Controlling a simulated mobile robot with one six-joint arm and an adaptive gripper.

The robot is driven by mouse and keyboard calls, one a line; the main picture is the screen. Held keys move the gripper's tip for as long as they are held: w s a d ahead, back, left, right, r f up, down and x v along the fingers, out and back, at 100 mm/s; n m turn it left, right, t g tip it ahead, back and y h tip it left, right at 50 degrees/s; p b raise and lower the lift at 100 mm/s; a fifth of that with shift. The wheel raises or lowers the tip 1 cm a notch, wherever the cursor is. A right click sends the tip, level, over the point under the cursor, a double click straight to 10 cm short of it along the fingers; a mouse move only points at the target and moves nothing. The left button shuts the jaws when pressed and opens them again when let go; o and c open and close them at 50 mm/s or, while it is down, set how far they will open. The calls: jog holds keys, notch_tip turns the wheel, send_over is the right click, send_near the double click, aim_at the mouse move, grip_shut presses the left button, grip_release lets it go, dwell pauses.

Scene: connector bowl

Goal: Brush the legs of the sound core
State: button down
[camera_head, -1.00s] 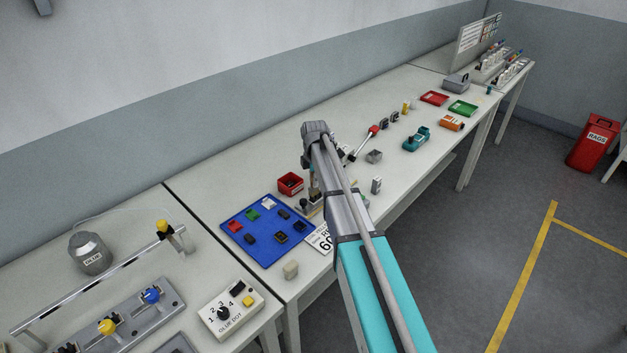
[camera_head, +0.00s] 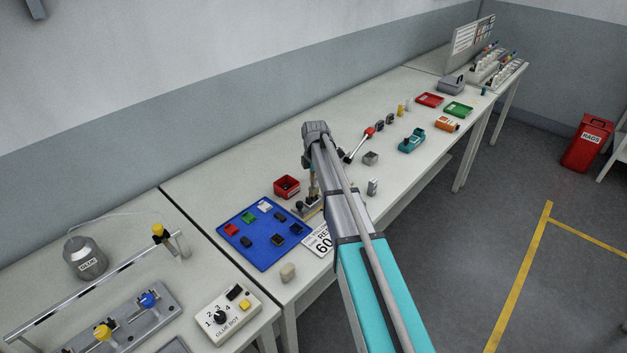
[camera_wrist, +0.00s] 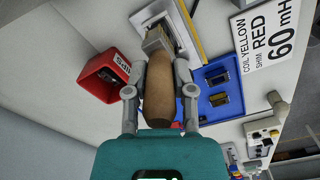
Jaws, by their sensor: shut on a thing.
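My gripper (camera_wrist: 159,94) is shut on the brown wooden handle of a brush (camera_wrist: 158,82), with one finger on each side. The brush's grey metal ferrule points away from my gripper, and its tip is over or at a small fixture (camera_wrist: 190,28) with a yellow strip. I cannot tell whether the bristles touch anything. In the head view the brush (camera_head: 313,181) hangs below my wrist, above the fixture (camera_head: 306,209). Dark cores (camera_wrist: 217,75) lie on the blue tray (camera_wrist: 220,114). I cannot tell which core is the sound one, and its legs are not clear.
A red bin (camera_head: 287,186) stands behind the fixture. A sign (camera_head: 319,241) reading "COIL YELLOW SHIM RED 60 mH" in the wrist view lies in front. A beige block (camera_head: 288,271) and a grey block (camera_head: 373,187) stand near the front edge.

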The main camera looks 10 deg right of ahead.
jog(key=shift+r, duration=0.1)
notch_tip(320, 180, up, 9)
jog(key=p, duration=0.9)
dwell(0.3)
jog(key=shift+f, duration=0.25)
dwell(0.5)
jog(key=shift+s+a+f+b, duration=0.25)
jog(key=shift+a+f+b, duration=0.1)
jog(key=shift+f+b, duration=0.9)
jog(key=shift+s+a+f+b, duration=0.2)
jog(key=shift+a+f+b, duration=0.1)
jog(key=shift+f+b, duration=0.95)
jog(key=shift+s+a+f+b, duration=0.25)
jog(key=shift+a+f+b, duration=0.1)
jog(key=shift+f+b, duration=0.9)
jog(key=shift+f+b, duration=0.6)
jog(key=shift+b, duration=0.15)
jog(key=shift+w+d, duration=0.5)
jog(key=shift+d, duration=0.2)
jog(key=shift+w+d+r, duration=0.1)
jog(key=shift+w+d, duration=0.1)
jog(key=shift+d, duration=0.05)
